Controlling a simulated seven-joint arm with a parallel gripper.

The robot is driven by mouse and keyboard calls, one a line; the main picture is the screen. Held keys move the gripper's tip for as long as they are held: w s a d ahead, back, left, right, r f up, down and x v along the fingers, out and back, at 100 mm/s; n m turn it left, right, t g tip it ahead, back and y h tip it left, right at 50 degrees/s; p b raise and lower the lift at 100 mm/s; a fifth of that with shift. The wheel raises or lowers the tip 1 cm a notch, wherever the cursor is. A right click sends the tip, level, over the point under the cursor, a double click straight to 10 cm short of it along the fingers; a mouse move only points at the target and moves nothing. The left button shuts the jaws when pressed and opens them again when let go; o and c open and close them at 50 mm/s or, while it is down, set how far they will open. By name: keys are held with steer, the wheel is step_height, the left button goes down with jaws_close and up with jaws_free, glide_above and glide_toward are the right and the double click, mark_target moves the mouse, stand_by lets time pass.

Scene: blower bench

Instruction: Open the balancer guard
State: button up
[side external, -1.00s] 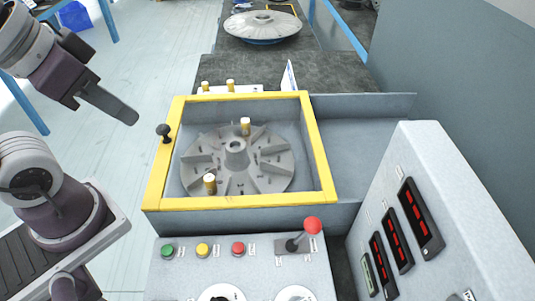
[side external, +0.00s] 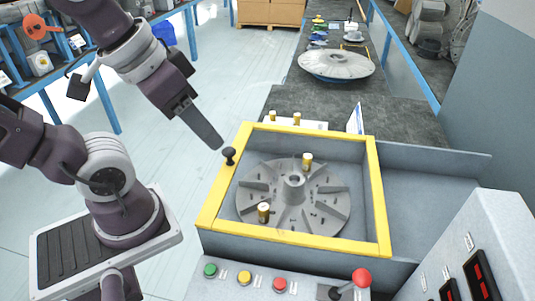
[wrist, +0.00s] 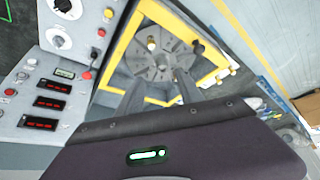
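The balancer guard is a yellow-framed cover (side external: 383,215) lying flat and closed over the grey box; it also shows in the wrist view (wrist: 122,45). A black knob (side external: 229,155) stands on the left side of its frame. Inside the frame is a grey finned rotor (side external: 293,182) with two brass-coloured pieces on it. My gripper (side external: 218,145) points down at the knob from the upper left, its tip very close; contact cannot be told. In the wrist view my gripper's two fingers (wrist: 158,93) are spread apart.
A front panel has green, yellow and red buttons (side external: 244,277) and a red-topped lever (side external: 360,279). A sloped display cabinet (side external: 465,245) stands at the right. Behind the box, a large grey disc (side external: 337,65) lies on the dark bench. Open floor is at the left.

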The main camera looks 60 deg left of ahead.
steer(key=shift+o, duration=0.4)
steer(key=w+a+f+n+g, duration=0.2)
steer(key=w+a+n, duration=0.2)
steer(key=w, duration=0.1)
steer(key=shift+w+a+g, duration=0.25)
steer(key=shift+a+g, duration=0.05)
steer(key=n+g, duration=0.2)
steer(key=n, duration=0.2)
glide_above(229, 149)
step_height(229, 149, down, 5)
steer(key=shift+s+d, duration=0.1)
steer(key=shift+g, duration=0.3)
step_height(229, 149, down, 7)
steer(key=shift+f, duration=0.2)
steer(key=shift+c, duration=0.4)
jaws_close()
steer(key=shift+r, duration=0.1)
